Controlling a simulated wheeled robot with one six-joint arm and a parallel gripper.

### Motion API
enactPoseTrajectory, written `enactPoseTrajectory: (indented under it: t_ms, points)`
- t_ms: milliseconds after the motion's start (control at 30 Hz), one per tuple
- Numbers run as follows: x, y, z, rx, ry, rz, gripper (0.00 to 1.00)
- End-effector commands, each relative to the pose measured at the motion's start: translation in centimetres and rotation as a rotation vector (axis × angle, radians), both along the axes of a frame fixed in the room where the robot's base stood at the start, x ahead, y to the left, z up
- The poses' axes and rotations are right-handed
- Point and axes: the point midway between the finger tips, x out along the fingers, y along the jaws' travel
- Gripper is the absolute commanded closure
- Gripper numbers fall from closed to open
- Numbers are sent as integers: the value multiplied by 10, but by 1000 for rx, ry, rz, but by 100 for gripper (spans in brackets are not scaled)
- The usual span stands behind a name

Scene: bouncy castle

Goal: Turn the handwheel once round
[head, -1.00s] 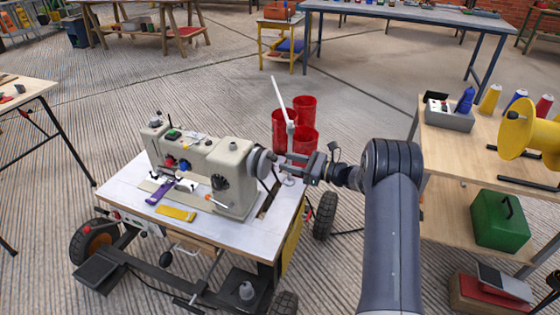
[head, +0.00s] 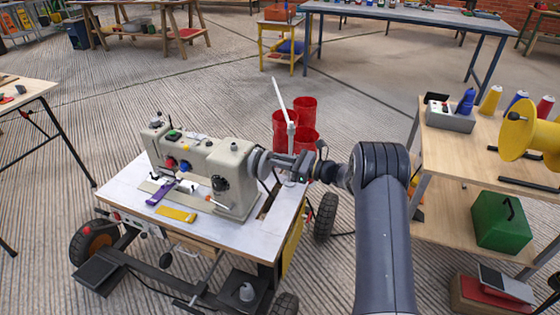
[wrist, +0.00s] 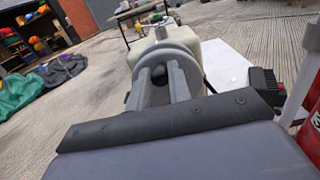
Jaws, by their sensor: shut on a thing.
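The cream sewing machine (head: 205,168) stands on a white-topped wheeled table. Its grey handwheel (head: 256,163) is on the right end of the machine. In the wrist view the handwheel (wrist: 167,53) shows as a round disc straight ahead, against the cream body (wrist: 160,37). My gripper (head: 272,165) reaches in from the right and is shut on the handwheel. In the wrist view the two fingers of my gripper (wrist: 160,88) point forward onto the wheel, with a dark knob-like part between them. The exact contact is partly hidden by the fingers.
A thin white thread stand (head: 284,105) and red cylinders (head: 306,112) stand close behind my gripper. A wooden bench (head: 470,150) with spools is at the right. The table's front right (head: 230,238) is clear.

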Motion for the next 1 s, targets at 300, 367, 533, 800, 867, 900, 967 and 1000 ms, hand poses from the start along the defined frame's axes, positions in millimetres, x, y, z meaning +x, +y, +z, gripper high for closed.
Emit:
enactPoseTrajectory:
  t_ms: [300,367,533,800,867,900,967,1000]
  points:
    - [0,0,0,-2,-5,0,100]
    - [-1,0,-1,-5,-12,0,100]
    - [-3,1,-3,-26,-64,0,100]
    - [-9,4,-7,-99,-244,1,100]
    - [-11,5,-8,-120,-296,1,100]
    - [-12,5,-8,-135,-332,1,100]
    - [-14,6,-9,-156,-383,1,100]
    - [-15,6,-10,-170,-420,1,100]
